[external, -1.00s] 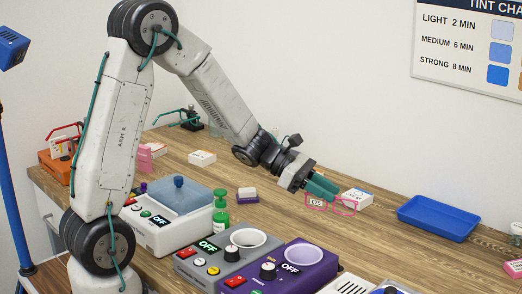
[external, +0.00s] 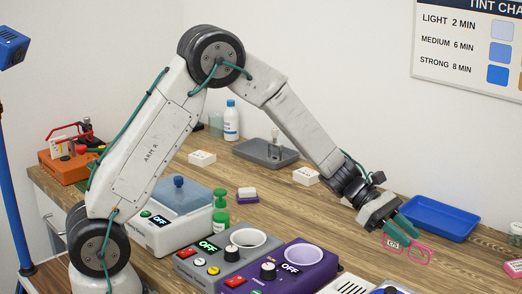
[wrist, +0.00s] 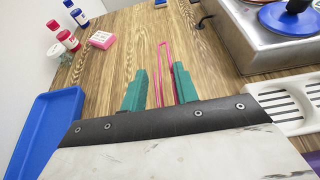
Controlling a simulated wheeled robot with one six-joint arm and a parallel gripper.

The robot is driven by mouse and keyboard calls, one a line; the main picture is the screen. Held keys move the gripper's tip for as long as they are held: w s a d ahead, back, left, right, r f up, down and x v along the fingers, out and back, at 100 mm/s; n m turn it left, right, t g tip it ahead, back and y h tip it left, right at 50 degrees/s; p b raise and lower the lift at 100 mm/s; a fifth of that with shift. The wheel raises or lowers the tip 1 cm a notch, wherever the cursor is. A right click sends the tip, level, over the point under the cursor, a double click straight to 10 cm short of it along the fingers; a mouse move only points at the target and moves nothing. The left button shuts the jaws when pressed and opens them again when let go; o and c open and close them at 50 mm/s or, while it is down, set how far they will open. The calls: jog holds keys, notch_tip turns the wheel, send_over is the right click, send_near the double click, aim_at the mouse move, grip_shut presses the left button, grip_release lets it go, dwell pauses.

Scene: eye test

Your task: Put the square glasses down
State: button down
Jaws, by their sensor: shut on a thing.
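The square glasses have a thin pink frame (external: 421,254) with a small white tag on one lens, and they hang from my gripper (external: 404,228). My gripper's green fingers are shut on them. In the wrist view the pink frame (wrist: 161,45) sticks out forward between the two fingers (wrist: 160,80). The glasses are over bare wooden table, in front of the blue tray in the external view. I cannot tell whether their lower edge touches the table.
The empty blue tray (external: 439,217) is close by, left in the wrist view (wrist: 45,128). A purple unit (external: 310,262) and a grey unit (external: 215,262) stand at the front. A white slotted rack (wrist: 285,107) lies right in the wrist view.

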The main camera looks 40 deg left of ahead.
aim_at(401, 250)
jog(key=shift+f, duration=2.3)
jog(key=shift+f, duration=0.15)
jog(key=c, duration=1.1)
grip_release()
jog(key=shift+o, duration=0.2)
